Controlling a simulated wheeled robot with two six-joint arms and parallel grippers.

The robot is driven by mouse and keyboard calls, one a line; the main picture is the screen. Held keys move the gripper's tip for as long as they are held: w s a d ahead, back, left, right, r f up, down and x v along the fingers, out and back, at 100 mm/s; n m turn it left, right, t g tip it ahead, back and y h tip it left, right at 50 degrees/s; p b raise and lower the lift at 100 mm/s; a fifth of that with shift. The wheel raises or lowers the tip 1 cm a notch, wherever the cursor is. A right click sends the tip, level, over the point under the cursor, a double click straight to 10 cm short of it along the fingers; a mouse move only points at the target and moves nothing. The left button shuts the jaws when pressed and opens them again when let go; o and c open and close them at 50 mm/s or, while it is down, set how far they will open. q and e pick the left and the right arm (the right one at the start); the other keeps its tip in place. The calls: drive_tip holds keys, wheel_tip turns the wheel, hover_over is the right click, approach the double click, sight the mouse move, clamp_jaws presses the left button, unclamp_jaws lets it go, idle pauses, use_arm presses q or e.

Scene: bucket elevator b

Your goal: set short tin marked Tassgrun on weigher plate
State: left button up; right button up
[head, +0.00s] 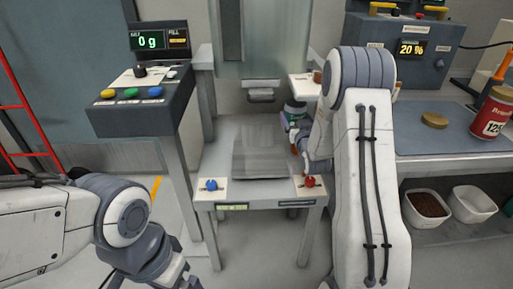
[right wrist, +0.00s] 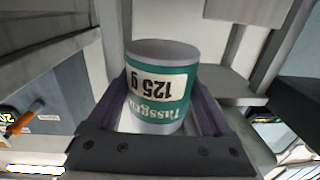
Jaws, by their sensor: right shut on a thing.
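The short tin marked Tassgrun (right wrist: 160,85), silver with a green band and "125 g", sits between the fingers of my right gripper (right wrist: 165,105) in the right wrist view. Its label reads upside down there. In the head view my right gripper (head: 293,125) is shut on the tin (head: 295,107), partly hidden by the arm, at the right side of the machine stand. The grey weigher plate (head: 260,155) looks bare, left of and nearer than the tin. My left gripper (head: 170,274) is low at the bottom left, partly cut off; its jaws are unclear.
A console (head: 142,100) at left shows 0 g. A blue knob (head: 210,184) and a red knob (head: 309,181) flank the plate. A chute (head: 260,40) hangs above. The right bench holds a red tin (head: 492,115) and a lid (head: 434,120); white tubs (head: 472,205) stand below.

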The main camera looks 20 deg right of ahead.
drive_tip(key=w+a+f+b, duration=0.1)
drive_tip(key=a+f, duration=0.2)
drive_tip(key=w+a+f+b, duration=0.1)
drive_tip(key=w+a+f, duration=0.1)
drive_tip(key=a+f, duration=0.2)
drive_tip(key=w+a+f+b, duration=0.1)
drive_tip(key=a+f, duration=0.2)
drive_tip(key=a, duration=0.1)
drive_tip(key=shift+w+f, duration=0.15)
drive_tip(key=shift+f, duration=0.2)
drive_tip(key=shift+r, duration=0.1)
drive_tip(key=shift+f+b, duration=0.6)
drive_tip(key=shift+f, duration=0.05)
drive_tip(key=o, duration=1)
drive_tip(key=shift+c, duration=0.2)
